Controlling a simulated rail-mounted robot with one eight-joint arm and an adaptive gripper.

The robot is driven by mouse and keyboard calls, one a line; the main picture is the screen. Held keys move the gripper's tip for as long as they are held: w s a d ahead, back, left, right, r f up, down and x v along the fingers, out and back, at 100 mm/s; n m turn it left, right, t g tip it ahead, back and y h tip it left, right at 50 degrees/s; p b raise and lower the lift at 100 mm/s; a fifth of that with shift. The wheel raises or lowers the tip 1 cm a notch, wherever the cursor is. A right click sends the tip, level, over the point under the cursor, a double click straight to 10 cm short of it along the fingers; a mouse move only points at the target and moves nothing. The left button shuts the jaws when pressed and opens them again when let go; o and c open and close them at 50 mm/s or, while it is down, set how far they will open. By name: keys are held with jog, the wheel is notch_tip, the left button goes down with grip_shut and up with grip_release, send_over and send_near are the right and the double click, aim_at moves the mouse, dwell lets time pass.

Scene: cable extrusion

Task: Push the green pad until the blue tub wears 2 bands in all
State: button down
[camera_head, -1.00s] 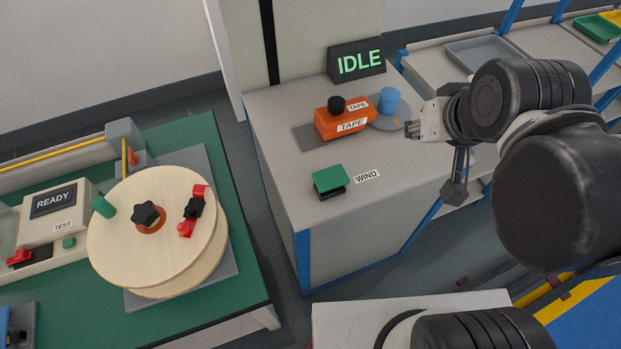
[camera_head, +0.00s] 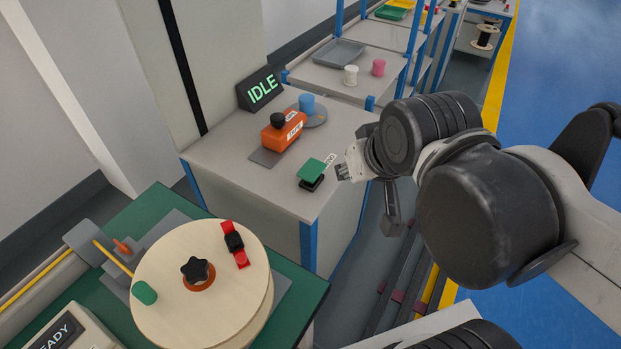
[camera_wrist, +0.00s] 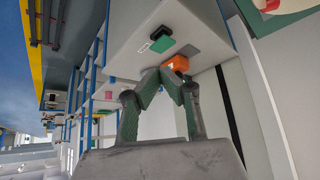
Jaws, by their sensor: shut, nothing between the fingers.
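The green pad (camera_head: 312,170) sits on a dark base near the front edge of a grey bench; it also shows in the wrist view (camera_wrist: 161,46). The blue tub (camera_head: 307,104) stands upright on a round grey disc behind the orange tape unit (camera_head: 283,134). Any bands on the tub are too small to make out. My gripper (camera_head: 342,172) is shut and empty, just right of the pad in the head view; I cannot tell its height over the bench. In the wrist view its fingertips (camera_wrist: 160,74) meet in front of the orange unit (camera_wrist: 178,63).
A sign (camera_head: 261,88) at the bench's back reads IDLE. A WIND label (camera_head: 330,160) lies beside the pad. A wooden reel (camera_head: 200,275) sits on a green table at the front left. A grey tray (camera_head: 338,52) lies on a bench further back.

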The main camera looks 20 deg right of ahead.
jog(key=shift+w+d, duration=0.15)
jog(key=m+g+y+p, duration=0.25)
jog(key=m+y, duration=0.45)
jog(key=m, duration=0.9)
send_over(313, 169)
notch_tip(313, 169, down, 9)
jog(key=shift+f+t, duration=0.2)
jog(key=shift+t, duration=0.25)
jog(key=shift+f, duration=0.1)
notch_tip(313, 169, down, 8)
jog(key=b, duration=0.5)
jog(key=shift+f+b, duration=0.3)
jog(key=shift+b, duration=0.35)
jog(key=shift+f, duration=0.1)
